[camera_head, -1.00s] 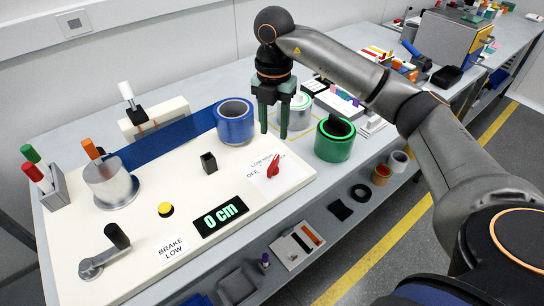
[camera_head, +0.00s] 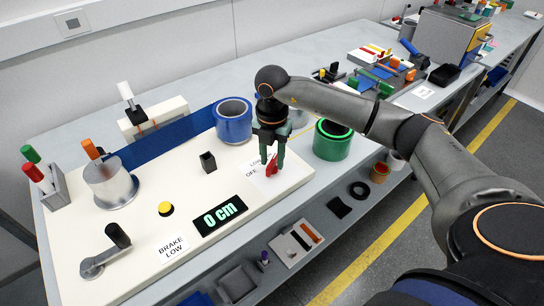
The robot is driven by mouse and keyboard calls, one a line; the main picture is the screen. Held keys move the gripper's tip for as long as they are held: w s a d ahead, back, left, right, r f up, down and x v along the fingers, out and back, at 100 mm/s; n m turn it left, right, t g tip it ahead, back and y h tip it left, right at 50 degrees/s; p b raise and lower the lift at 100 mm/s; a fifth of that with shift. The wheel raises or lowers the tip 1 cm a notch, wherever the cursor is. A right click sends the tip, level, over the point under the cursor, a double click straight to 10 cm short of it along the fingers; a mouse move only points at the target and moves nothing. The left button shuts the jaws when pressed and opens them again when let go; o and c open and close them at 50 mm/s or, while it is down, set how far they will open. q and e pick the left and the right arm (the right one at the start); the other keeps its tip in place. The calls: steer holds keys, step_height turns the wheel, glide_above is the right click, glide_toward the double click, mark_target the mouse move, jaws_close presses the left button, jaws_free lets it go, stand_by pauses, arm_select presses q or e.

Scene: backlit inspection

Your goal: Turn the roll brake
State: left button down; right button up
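The roll brake is a red pointer knob (camera_head: 272,169) on the right part of the cream panel (camera_head: 215,178), with a dial label (camera_head: 261,178) around it reading "OFF" and "LOW", partly covered. My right gripper (camera_head: 272,162) points straight down over the knob. Its two green fingers stand slightly apart, one on each side of the knob's top; whether they touch it I cannot tell. A sign (camera_head: 173,248) on the panel reads "BRAKE LOW". The display (camera_head: 220,215) reads "0 cm". My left gripper is not in view.
A blue roll (camera_head: 235,120) stands behind the knob, its blue strip (camera_head: 170,140) running left to a metal cylinder (camera_head: 110,184). A green roll (camera_head: 332,140) stands close on the right. A crank (camera_head: 104,252) and yellow button (camera_head: 165,209) are on the panel's left part.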

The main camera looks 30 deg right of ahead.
jaws_close()
steer(key=shift+n, duration=0.5)
steer(key=n+b, duration=0.1)
steer(key=n, duration=0.1)
steer(key=shift+n, duration=0.4)
steer(key=n+b, duration=0.1)
steer(key=n, duration=0.3)
steer(key=shift+n, duration=0.3)
steer(key=n+b, duration=0.1)
steer(key=n, duration=0.3)
steer(key=shift+d+n+b, duration=0.1)
steer(key=shift+n+b, duration=0.35)
steer(key=shift+n, duration=1.25)
steer(key=shift+r, duration=0.1)
